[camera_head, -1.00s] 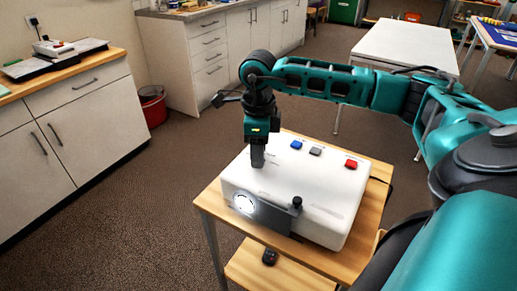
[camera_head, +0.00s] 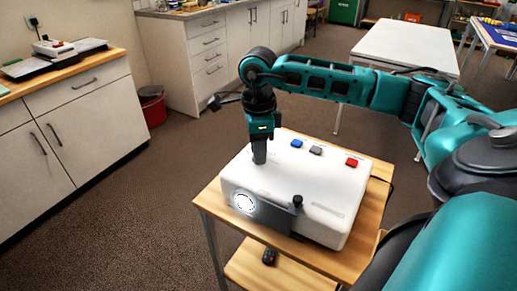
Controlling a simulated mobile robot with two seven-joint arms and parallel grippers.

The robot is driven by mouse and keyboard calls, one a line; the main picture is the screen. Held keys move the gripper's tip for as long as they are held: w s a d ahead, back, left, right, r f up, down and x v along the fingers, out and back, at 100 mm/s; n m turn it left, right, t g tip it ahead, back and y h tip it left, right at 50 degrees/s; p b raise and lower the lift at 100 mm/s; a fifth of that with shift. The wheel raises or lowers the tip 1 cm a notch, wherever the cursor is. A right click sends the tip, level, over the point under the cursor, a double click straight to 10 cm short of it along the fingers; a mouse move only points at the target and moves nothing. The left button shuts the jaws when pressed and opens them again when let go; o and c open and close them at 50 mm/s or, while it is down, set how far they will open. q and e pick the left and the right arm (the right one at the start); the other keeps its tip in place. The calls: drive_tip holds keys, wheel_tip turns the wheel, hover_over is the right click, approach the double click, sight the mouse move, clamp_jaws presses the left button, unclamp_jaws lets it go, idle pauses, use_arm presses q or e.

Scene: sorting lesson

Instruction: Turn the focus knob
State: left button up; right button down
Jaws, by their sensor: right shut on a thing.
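The white projector (camera_head: 325,185) stands on a small wooden table, with a bright round lens (camera_head: 244,202) at its front left. My right gripper (camera_head: 259,158) points straight down at the left part of the projector's top, behind the lens. Its fingers are shut on what I take to be the focus knob, which they hide. My left gripper is not in view.
Blue (camera_head: 297,143), grey (camera_head: 316,150) and red (camera_head: 351,162) buttons sit along the projector's back edge. A dark panel with a black knob (camera_head: 298,200) is beside the lens. A small dark object (camera_head: 269,257) lies on the table's lower shelf (camera_head: 290,276).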

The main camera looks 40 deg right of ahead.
drive_tip(key=c, duration=0.8)
unclamp_jaws()
drive_tip(key=shift+c, duration=0.2)
wheel_tip(320, 180, up, 13)
drive_tip(key=p, duration=0.1)
